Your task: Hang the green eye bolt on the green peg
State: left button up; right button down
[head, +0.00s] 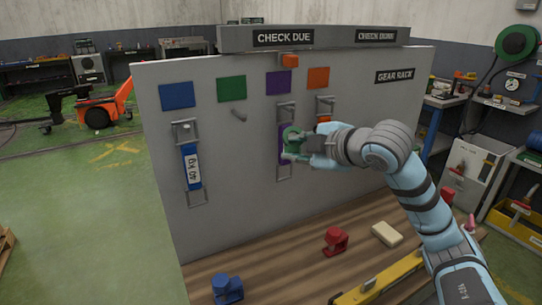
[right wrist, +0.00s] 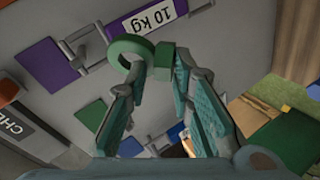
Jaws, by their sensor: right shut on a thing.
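The green eye bolt (head: 291,134) is in my right gripper (head: 303,148), in front of the board and over the purple tag's column. In the right wrist view its ring (right wrist: 130,50) and its collar (right wrist: 164,60) sit at the fingertips of the right gripper (right wrist: 160,75). The green peg (head: 238,114) is a bare grey peg sticking out of the board below the green square (head: 231,88). It is to the left of the eye bolt, and the two are apart. The green square also shows in the right wrist view (right wrist: 90,114). My left gripper is not in view.
Beside the peg, a blue tag (head: 191,167) hangs at left and a purple tag (head: 283,150) at right, both on grey brackets. The wooden bench (head: 300,232) holds a blue piece (head: 227,289), a red piece (head: 335,241), a pale block (head: 386,234) and a yellow level (head: 380,285).

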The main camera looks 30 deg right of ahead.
jog(key=s+a+r+n+t+y, duration=0.3)
jog(key=a+r+n+y, duration=0.15)
jog(key=a, duration=0.35)
jog(key=w+n+p, duration=0.1)
jog(key=w+p, duration=0.3)
jog(key=w, duration=0.3)
jog(key=shift+w+t+y+p, duration=0.2)
jog(key=shift+t+y+p, duration=0.1)
jog(key=shift+y, duration=0.05)
dwell(0.6)
